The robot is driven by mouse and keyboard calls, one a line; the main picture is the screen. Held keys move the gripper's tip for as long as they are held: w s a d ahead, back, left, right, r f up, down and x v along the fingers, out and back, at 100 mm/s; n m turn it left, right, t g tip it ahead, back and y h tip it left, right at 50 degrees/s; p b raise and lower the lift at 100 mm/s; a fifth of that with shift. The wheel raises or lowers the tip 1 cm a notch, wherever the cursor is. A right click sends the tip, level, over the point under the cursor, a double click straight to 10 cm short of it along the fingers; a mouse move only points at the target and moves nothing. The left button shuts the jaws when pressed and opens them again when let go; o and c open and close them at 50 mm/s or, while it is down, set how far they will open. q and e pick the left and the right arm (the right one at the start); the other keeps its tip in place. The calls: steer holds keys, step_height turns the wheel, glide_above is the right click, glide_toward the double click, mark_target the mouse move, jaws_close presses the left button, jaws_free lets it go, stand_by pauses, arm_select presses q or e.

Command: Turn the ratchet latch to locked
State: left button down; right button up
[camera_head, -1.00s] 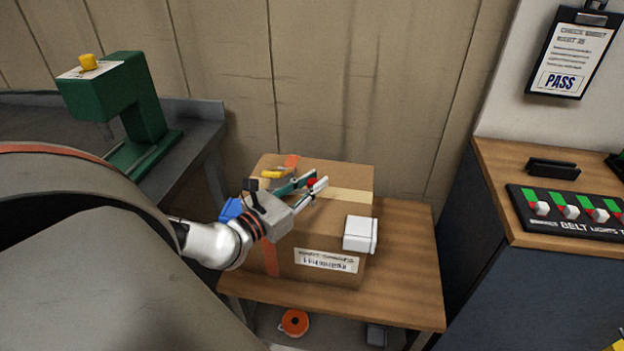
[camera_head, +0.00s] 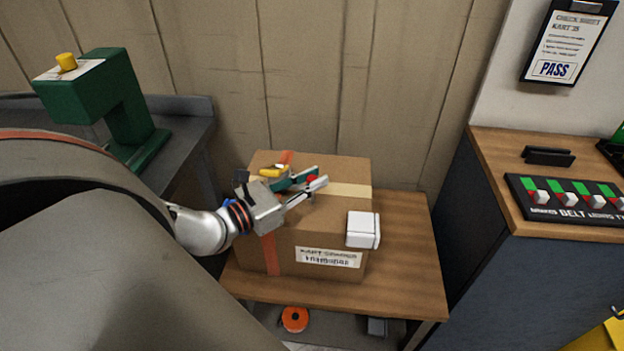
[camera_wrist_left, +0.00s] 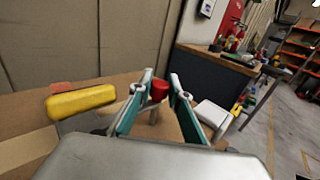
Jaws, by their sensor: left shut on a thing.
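The ratchet latch sits on top of a cardboard box (camera_head: 350,170) beside an orange strap (camera_head: 271,252). It shows a yellow handle (camera_head: 273,170) and a red knob (camera_head: 312,179). My left gripper (camera_head: 319,178) reaches over the box top from the left, its fingers around the red knob. In the left wrist view, the red knob (camera_wrist_left: 159,90) stands on a short stem between the fingertips (camera_wrist_left: 162,86), and the yellow handle (camera_wrist_left: 82,101) lies to the left, outside the fingers. The gripper hides the latch's base. My right gripper is not in view.
A white box (camera_head: 361,230) sits at the carton's right front edge. The carton stands on a wooden table (camera_head: 405,265). A green press (camera_head: 105,100) is at the left on a grey bench. A cabinet with a belt-light panel (camera_head: 565,203) stands at the right.

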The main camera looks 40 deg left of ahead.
arm_select(q)
steer(key=shift+w+r, duration=0.15)
steer(key=shift+r, duration=0.05)
steer(key=c, duration=1.9)
jaws_free()
steer(key=shift+f, duration=0.15)
steer(key=shift+s+a+f, duration=0.15)
steer(key=shift+s, duration=0.5)
steer(key=v, duration=1)
steer(key=shift+s+a, duration=0.15)
steer(key=shift+s, duration=0.2)
